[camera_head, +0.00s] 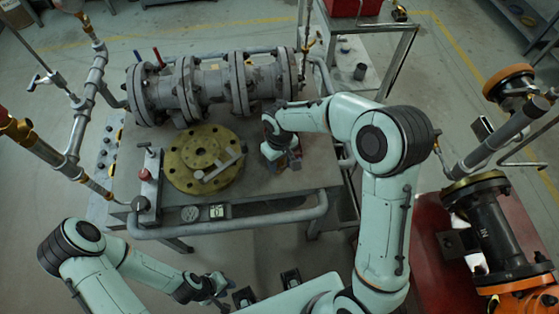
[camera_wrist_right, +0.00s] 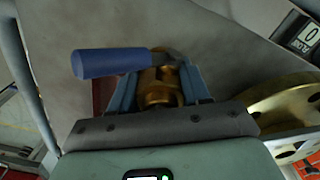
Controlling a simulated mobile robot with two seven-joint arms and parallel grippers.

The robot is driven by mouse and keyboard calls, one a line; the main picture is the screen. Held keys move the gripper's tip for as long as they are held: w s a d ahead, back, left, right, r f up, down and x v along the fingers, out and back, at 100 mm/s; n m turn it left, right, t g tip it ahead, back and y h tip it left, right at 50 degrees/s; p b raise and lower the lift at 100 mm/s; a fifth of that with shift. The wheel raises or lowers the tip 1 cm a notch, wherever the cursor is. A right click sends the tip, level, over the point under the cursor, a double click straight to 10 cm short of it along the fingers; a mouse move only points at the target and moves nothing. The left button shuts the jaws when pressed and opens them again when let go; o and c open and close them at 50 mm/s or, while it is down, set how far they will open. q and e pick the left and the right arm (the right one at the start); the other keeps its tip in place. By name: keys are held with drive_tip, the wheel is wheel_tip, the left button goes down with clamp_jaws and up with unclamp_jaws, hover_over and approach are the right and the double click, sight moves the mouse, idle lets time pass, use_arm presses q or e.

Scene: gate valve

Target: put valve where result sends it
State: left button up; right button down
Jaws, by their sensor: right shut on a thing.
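My right gripper (camera_head: 288,160) is over the right part of the grey bench top, right of the yellow round flange. In the right wrist view its fingers (camera_wrist_right: 160,82) are shut on a small brass valve (camera_wrist_right: 160,92) with a blue lever handle (camera_wrist_right: 108,63) pointing left. The valve is mostly hidden in the head view. Whether it touches the bench top is unclear. A small readout (camera_head: 217,211) sits at the bench's front edge; it also shows in the right wrist view (camera_wrist_right: 305,35), its reading unclear. My left gripper (camera_head: 218,290) is low in front of the bench, its fingers too small to judge.
The yellow flange (camera_head: 203,157) carries a grey bar. A large grey pipe assembly (camera_head: 215,84) lies along the bench's back. A box with a red knob (camera_head: 145,190) stands front left. A red container (camera_head: 352,6) is on the back-right table. A dark pipe piece (camera_head: 497,228) is at right.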

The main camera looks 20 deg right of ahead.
drive_tip(key=shift+f, duration=0.35)
drive_tip(key=shift+f, duration=0.1)
drive_tip(key=c, duration=0.5)
unclamp_jaws()
drive_tip(key=shift+f, duration=0.1)
